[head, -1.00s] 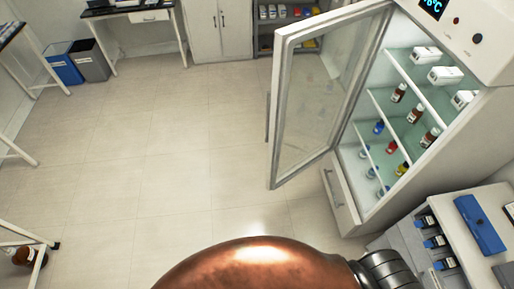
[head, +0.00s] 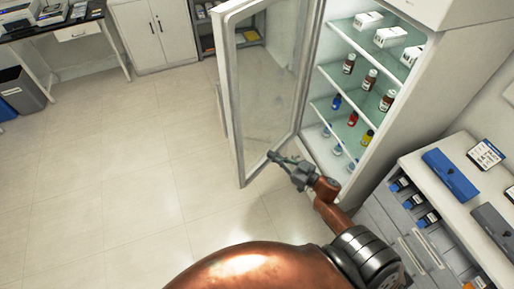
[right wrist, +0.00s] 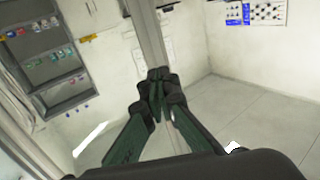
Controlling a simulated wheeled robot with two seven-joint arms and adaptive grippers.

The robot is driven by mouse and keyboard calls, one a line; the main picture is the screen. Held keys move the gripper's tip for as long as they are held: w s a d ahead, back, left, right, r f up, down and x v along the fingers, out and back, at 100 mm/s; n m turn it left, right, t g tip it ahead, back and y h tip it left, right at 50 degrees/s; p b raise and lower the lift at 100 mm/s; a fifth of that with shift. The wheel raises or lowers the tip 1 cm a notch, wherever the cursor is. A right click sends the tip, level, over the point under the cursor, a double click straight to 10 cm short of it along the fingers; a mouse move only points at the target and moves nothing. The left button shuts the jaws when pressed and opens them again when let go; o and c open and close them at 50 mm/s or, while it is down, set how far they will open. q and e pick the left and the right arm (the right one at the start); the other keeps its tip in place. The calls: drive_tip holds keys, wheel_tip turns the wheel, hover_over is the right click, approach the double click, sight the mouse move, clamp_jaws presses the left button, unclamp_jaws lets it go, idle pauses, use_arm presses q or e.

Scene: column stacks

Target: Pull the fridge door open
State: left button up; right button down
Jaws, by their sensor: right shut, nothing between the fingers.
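The fridge (head: 395,90) stands at the right in the head view. Its glass door (head: 231,110) is swung well open and points out to the left, so the shelves are exposed. My right gripper (head: 273,157) is at the lower part of the door, on its inner side close to the glass. Its fingers are closed together and empty. In the right wrist view the shut fingers (right wrist: 157,95) show in front of an upright frame bar (right wrist: 149,35). Whether they touch it cannot be told. My left gripper is not in view.
Bottles and white boxes stand on the fridge shelves (head: 345,85). A white drawer unit with a blue case (head: 450,175) is at the lower right, close to my right arm. A bench (head: 75,32) and cabinet (head: 148,35) are at the back. The floor (head: 120,165) at left is clear.

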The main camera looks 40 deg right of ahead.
drive_tip(key=x, duration=1.3)
drive_tip(key=shift+w, duration=0.3)
